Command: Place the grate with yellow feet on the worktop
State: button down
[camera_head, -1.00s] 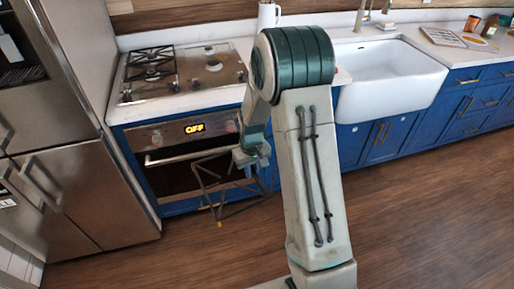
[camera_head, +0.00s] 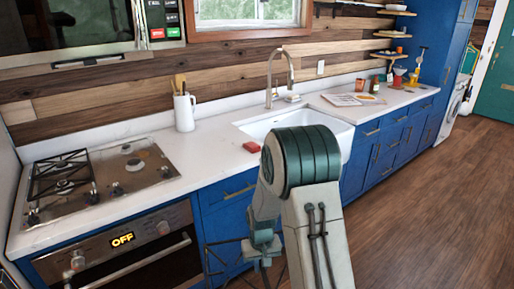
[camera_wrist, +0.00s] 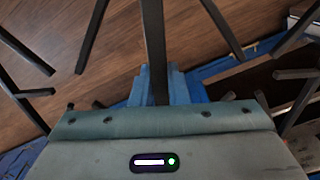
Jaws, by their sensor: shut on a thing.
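My gripper (camera_head: 265,247) is shut on a bar of the dark grate (camera_head: 222,258), in front of the blue cabinets and below the worktop's edge. Only part of the grate shows in the head view, partly behind my arm. In the wrist view, the blue fingers of my gripper (camera_wrist: 160,88) clamp a dark bar of the grate (camera_wrist: 152,35), and its other bars spread out over the wooden floor. No yellow feet can be made out now. The white worktop (camera_head: 215,160) runs between the hob and the sink.
The steel hob (camera_head: 150,172) at left bears another dark grate (camera_head: 62,178). A white jug with utensils (camera_head: 184,112), a red block (camera_head: 251,147) and the white sink (camera_head: 262,127) lie along the worktop. Bare worktop lies right of the hob. The oven (camera_head: 130,250) is below.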

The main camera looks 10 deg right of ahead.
aim_at(207, 150)
jog(key=z, duration=1.25)
jog(key=i, duration=1.05)
jog(key=u, duration=1.95)
